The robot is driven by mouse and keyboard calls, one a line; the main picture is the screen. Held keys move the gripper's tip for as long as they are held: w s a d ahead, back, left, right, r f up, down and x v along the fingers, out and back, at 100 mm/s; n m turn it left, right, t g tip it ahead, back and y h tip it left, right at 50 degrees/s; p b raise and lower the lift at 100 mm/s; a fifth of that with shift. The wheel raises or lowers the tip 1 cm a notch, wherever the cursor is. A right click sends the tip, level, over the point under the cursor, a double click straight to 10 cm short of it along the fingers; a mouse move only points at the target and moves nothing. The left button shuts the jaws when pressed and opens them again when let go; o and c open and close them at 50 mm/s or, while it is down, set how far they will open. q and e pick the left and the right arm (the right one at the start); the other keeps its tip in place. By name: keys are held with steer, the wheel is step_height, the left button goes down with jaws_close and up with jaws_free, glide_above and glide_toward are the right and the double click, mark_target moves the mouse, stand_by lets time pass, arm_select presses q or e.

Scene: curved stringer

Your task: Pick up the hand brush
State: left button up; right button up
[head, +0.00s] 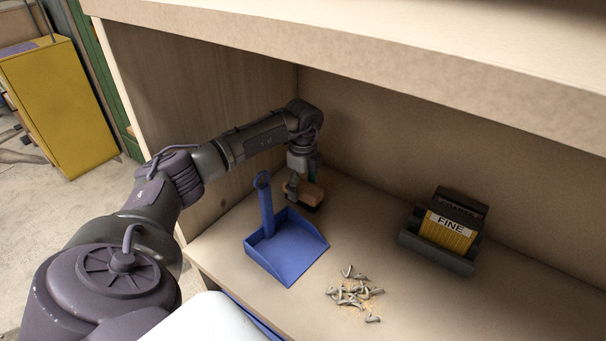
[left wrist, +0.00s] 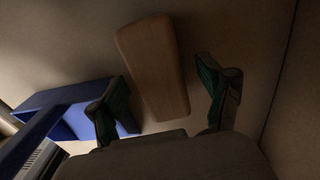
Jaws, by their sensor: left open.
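The hand brush (head: 312,194) has a light wooden body and dark bristles. It sits on the shelf floor behind the dustpan, near the back left corner. My left gripper (head: 293,187) points down at the brush's left end and partly hides it. In the left wrist view, the brush (left wrist: 153,62) lies between the two green-padded fingers of the open left gripper (left wrist: 162,82). My right gripper is in neither view.
A blue dustpan (head: 288,252) with an upright handle stands just in front of the brush; it shows close to the left finger in the wrist view (left wrist: 67,108). A pile of bent grey pieces (head: 352,291) lies in front. A dark holder (head: 436,256) with a yellow "FINE" pack stands at right.

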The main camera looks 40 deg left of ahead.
mark_target(304, 185)
arm_select(q)
steer(key=shift+c, duration=0.8)
steer(key=c, duration=1.2)
steer(key=shift+r, duration=0.1)
steer(key=shift+r, duration=0.6)
step_height(304, 185, up, 3)
steer(key=shift+d+b, duration=0.1)
steer(key=shift+b, duration=0.55)
steer(key=d+r, duration=0.2)
steer(key=d, duration=0.1)
steer(key=s+d+r+b, duration=0.1)
steer(key=d+r, duration=0.1)
steer(key=d, duration=0.2)
steer(key=d+r, duration=0.2)
steer(key=d, duration=0.2)
steer(key=shift+s+d+r+b, duration=0.25)
steer(key=shift+r+b, duration=0.05)
steer(key=shift+r, duration=0.05)
